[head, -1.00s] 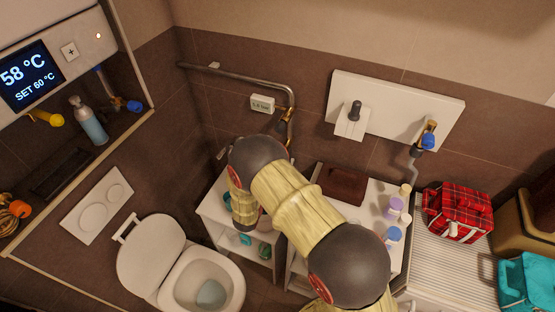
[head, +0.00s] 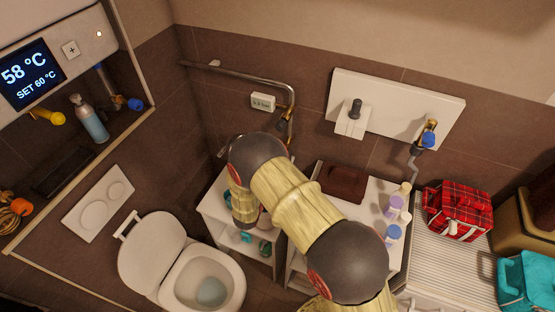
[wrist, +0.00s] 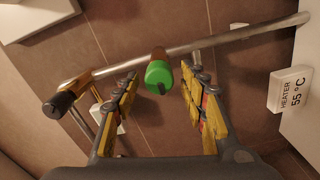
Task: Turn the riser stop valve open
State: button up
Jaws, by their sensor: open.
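In the wrist view, a brass valve with a black handle (wrist: 65,100) sits at the left by the bend of a metal pipe (wrist: 235,36). A reddish-brown cylinder with a green end (wrist: 159,76) stands by the pipe in the middle. I cannot tell which is the riser stop valve. My gripper (wrist: 160,80) is open, its fingers on either side of the green end in the picture; contact is not clear. In the head view, brass fittings (head: 284,122) show on the bent pipe (head: 250,78); my arm hides the gripper.
A "HEATER 55 °C" label (wrist: 290,90) is at the right in the wrist view. In the head view, a toilet (head: 203,284) stands left of my arm, and a white cabinet (head: 318,182) with bottles stands right. Another blue-handled valve (head: 428,140) is on the right wall.

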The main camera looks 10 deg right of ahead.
jog(key=v, duration=1.2)
dwell(0.5)
